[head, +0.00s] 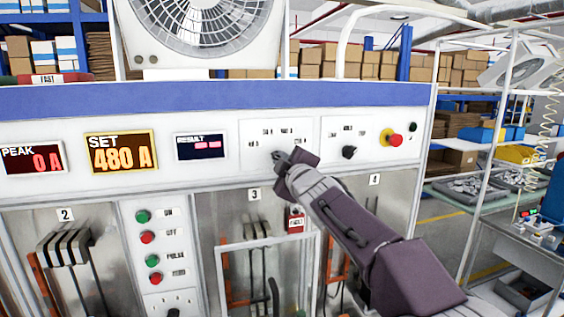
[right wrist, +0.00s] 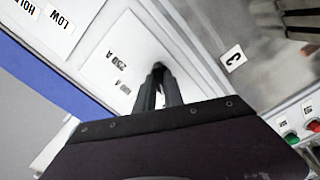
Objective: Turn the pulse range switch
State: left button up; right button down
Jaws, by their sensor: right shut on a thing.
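The pulse range switch (right wrist: 158,66) is a small dark knob on a white plate (right wrist: 105,45) of the panel's upper strip. It is mostly hidden between the fingers, so its pointing direction cannot be read. My right gripper (head: 279,156) is shut on it, its arm coming in from the lower right. In the right wrist view the dark fingers (right wrist: 160,80) close together at the knob. A "250 A" label and another less legible one show beside it. My left gripper is not in view.
Another black knob (head: 349,152) and a red button on yellow (head: 394,140) sit to the right. PEAK (head: 32,160), SET (head: 120,152) reading 480 A and RESULT (head: 200,146) displays are to the left. A fan (head: 200,25) stands above. A wire frame (head: 218,262) projects below.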

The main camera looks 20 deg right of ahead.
jog(key=shift+r, duration=0.15)
dwell(0.3)
jog(key=c, duration=1.5)
grip_release()
jog(key=shift+w, duration=0.1)
jog(key=shift+o, duration=0.3)
jog(key=shift+w+d+f, duration=0.25)
jog(key=shift+w+f, duration=0.05)
jog(key=shift+w, duration=0.15)
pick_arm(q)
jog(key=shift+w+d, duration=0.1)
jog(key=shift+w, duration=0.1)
pick_arm(e)
jog(key=s, duration=0.9)
jog(key=shift+d, duration=0.15)
